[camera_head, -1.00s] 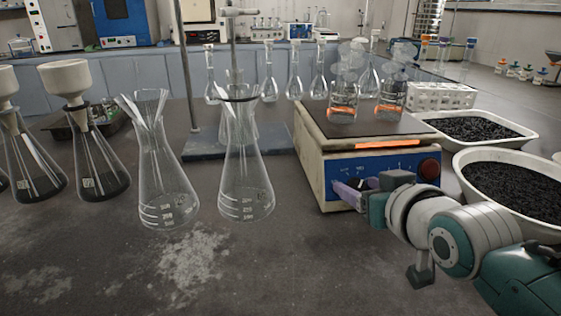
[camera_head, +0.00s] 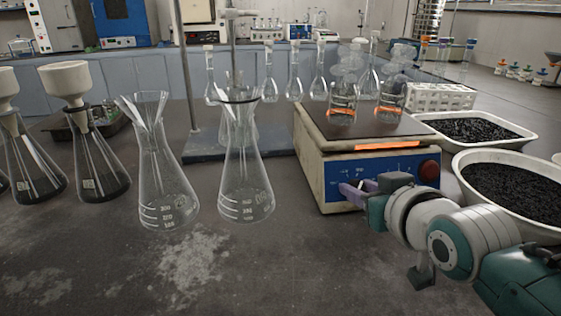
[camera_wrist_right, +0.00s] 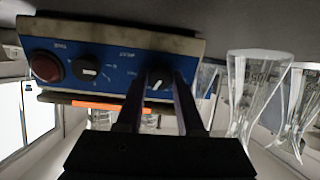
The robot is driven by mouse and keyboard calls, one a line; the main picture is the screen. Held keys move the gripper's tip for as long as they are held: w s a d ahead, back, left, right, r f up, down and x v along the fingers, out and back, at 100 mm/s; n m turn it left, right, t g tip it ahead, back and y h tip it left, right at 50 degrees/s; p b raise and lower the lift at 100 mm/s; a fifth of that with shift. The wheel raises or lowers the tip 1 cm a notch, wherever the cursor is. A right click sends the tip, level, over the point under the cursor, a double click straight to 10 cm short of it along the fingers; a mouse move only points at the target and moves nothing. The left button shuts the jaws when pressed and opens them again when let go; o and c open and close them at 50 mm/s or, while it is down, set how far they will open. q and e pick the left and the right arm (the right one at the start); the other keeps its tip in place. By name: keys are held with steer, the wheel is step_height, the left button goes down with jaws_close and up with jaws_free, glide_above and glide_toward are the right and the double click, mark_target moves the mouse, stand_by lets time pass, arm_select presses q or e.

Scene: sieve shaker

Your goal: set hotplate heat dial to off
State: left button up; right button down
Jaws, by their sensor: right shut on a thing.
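The hotplate (camera_head: 325,170) stands right of centre with a blue front panel and a glowing orange strip. In the right wrist view its panel (camera_wrist_right: 120,62) appears upside down. It carries a red button (camera_wrist_right: 46,67), a black knob (camera_wrist_right: 88,70) and a second black dial (camera_wrist_right: 159,76) with a slanted white pointer mark. My right gripper (camera_head: 352,192) is at the panel's left part in the head view. Its fingers (camera_wrist_right: 158,84) are shut on the second dial, one on each side. The panel lettering is too small to read. My left gripper is not in view.
The front of the bench (camera_head: 290,270) is clear.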

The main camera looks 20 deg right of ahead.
steer(key=n+p, duration=0.2)
steer(key=n, duration=0.1)
steer(key=shift+r, duration=0.15)
steer(key=n+p, duration=0.1)
steer(key=n, duration=0.3)
steer(key=shift+n, duration=0.3)
steer(key=n+p, duration=0.1)
steer(key=n, duration=0.4)
steer(key=shift+f, duration=0.2)
steer(key=n, duration=0.6)
steer(key=shift+a+h, duration=0.1)
steer(key=shift+h, duration=0.3)
steer(key=shift+n, duration=0.4)
steer(key=c, duration=0.5)
jaws_free()
